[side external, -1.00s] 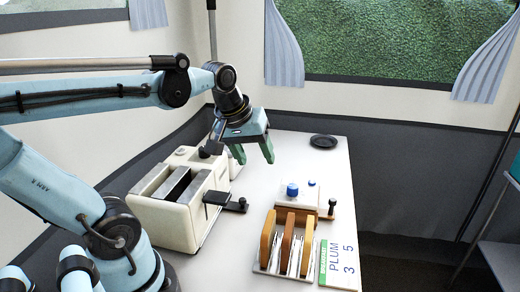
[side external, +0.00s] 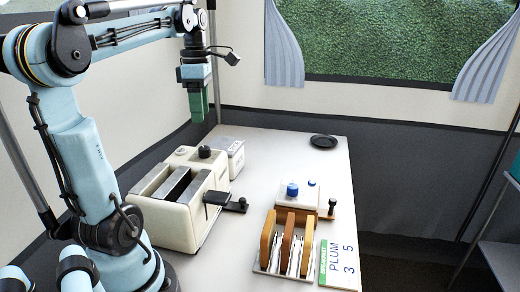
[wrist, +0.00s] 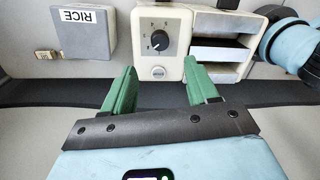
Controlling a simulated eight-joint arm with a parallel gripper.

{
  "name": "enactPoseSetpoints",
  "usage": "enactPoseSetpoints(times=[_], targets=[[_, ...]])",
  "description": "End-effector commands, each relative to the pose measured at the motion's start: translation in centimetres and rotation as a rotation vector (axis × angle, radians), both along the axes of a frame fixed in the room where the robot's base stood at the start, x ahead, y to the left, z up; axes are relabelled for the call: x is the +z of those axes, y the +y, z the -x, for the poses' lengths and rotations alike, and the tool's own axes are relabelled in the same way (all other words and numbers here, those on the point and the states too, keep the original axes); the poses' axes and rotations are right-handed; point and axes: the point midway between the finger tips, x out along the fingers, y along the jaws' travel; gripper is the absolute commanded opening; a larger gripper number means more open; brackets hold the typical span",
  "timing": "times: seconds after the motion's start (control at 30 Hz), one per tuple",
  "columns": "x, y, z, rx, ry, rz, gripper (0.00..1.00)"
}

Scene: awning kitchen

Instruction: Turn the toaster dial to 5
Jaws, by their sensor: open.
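The cream toaster (side external: 185,220) stands at the left of the table with two long slots and a black lever on its right side. Its dial (side external: 204,152) is a black knob at the far end. In the wrist view, the dial (wrist: 157,40) has small numbers around it, and its white mark seems to point to the lower left; a round button sits beside it. My gripper (side external: 198,120) points down with green fingers, above the dial end and apart from it. In the wrist view, my gripper (wrist: 162,80) is open, with nothing between its fingers.
A grey box marked RICE (wrist: 85,33) stands close beside the toaster's dial end. A toast rack (side external: 287,262), a white block with a blue knob (side external: 292,189) and a card reading PLUM 3 5 (side external: 341,265) are on the right. A black round plate (side external: 324,141) lies at the back.

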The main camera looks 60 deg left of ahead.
Motion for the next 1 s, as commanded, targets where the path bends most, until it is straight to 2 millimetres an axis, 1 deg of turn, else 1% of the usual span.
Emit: enactPoseSetpoints(times=[0.1,0.3,0.53,0.73,1.0], targets=[[-1.9,-0.1,0.0,-0.002,-0.001,-0.001,0.58],[-5.0,-0.3,0.1,-0.003,-0.001,-0.001,0.58],[-8.1,-0.4,0.2,-0.004,-0.001,-0.001,0.58],[-9.5,-0.5,0.2,-0.004,-0.001,-0.002,0.58],[-9.8,-0.5,0.3,-0.004,-0.001,-0.002,0.58]])
